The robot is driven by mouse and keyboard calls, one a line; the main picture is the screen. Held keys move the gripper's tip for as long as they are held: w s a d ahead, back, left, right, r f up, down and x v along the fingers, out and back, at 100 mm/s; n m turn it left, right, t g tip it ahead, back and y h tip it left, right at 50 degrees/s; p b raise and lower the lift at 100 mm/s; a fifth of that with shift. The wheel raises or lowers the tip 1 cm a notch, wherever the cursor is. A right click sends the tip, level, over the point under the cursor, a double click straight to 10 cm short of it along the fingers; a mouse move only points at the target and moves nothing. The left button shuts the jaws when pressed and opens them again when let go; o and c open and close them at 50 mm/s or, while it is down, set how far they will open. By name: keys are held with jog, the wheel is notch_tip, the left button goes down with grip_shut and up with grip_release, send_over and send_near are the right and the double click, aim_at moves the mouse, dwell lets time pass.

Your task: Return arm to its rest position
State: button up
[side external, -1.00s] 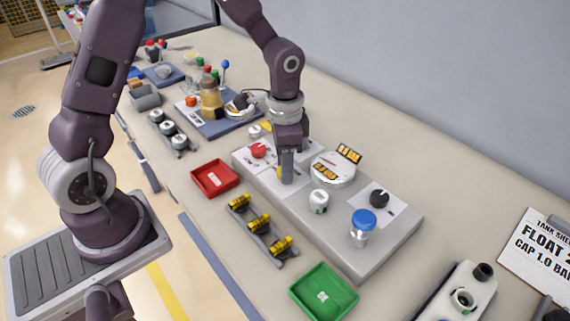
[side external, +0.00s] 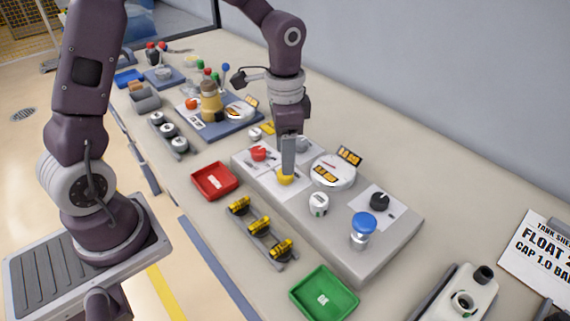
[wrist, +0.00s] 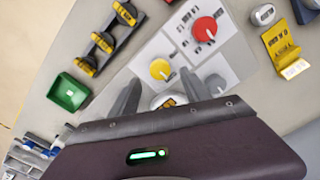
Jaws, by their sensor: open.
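My gripper (side external: 288,155) is above the grey panel block (side external: 352,262), over the yellow knob (side external: 285,179), which shows just below the fingertips. In the wrist view, the two fingers of my gripper (wrist: 162,98) are spread apart with nothing between them, and the yellow knob (wrist: 160,69) lies past the fingertips. The gripper appears apart from the knob. The red knob (side external: 258,153) sits to its left on the panel and also shows in the wrist view (wrist: 204,28).
The panel also carries a round white gauge (side external: 343,178), a black knob (side external: 379,199) and a blue-capped jar (side external: 362,229). A red tray (side external: 214,181), a rack of yellow-black parts (side external: 259,225) and a green tray (side external: 324,293) stand along the front. A wall rises behind the table.

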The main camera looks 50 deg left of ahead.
notch_tip(320, 180, up, 2)
jog(key=shift+r, duration=0.2)
jog(key=shift+s+r, duration=0.2)
jog(key=shift+r, duration=0.1)
jog(key=s+r+n+t, duration=0.2)
jog(key=s+r, duration=0.3)
jog(key=s, duration=0.4)
jog(key=s+r+n+t, duration=0.3)
jog(key=s+r, duration=0.3)
jog(key=s, duration=0.4)
jog(key=shift+s+r+n+t, duration=0.25)
jog(key=shift+r+n+t, duration=0.05)
jog(key=shift+n, duration=0.3)
